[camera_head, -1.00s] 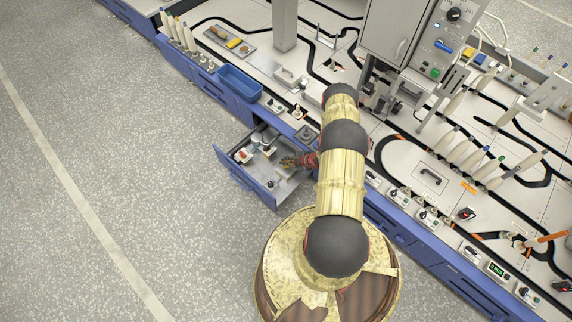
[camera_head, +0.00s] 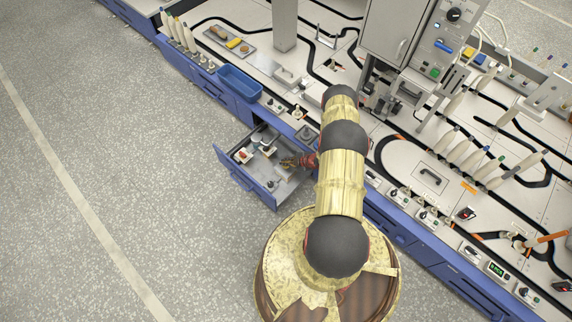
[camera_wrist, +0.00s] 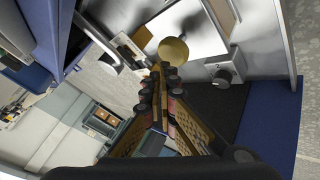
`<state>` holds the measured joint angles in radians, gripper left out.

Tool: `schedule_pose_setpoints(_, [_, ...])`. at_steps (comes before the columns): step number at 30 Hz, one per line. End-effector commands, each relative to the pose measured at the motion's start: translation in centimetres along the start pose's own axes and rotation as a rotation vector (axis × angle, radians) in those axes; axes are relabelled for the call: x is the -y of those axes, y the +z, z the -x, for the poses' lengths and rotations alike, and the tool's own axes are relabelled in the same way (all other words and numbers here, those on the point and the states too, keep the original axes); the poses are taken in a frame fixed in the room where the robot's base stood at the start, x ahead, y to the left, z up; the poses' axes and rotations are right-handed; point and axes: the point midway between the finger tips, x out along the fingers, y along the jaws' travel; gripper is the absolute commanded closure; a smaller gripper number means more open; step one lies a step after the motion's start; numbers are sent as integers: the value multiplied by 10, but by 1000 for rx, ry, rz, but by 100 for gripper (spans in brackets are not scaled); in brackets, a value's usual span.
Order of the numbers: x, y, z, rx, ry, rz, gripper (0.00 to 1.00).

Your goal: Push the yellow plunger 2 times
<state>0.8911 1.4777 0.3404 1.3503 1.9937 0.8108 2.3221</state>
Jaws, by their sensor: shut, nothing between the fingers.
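The yellow plunger (camera_wrist: 173,51) shows in the wrist view as a round dull-yellow head beside a white plate. My gripper (camera_wrist: 158,70) is shut and empty, its fingertips just below and left of the plunger head in that picture. I cannot tell whether they touch it. In the head view my gripper (camera_head: 287,162) is low over the open drawer (camera_head: 236,171), at its right side. The plunger is too small to make out surely in the head view.
Small devices, one with a red part (camera_head: 243,155), lie in the drawer. The drawer walls hem my gripper in. A blue bin (camera_head: 240,83) stands on the bench above. The floor at left is clear.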

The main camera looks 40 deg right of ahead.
Motion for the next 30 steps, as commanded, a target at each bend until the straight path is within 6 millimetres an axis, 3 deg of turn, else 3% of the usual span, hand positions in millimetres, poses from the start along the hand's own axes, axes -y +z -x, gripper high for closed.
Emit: schedule_pose_setpoints(30, [5,5,-6,0,0,0,100])
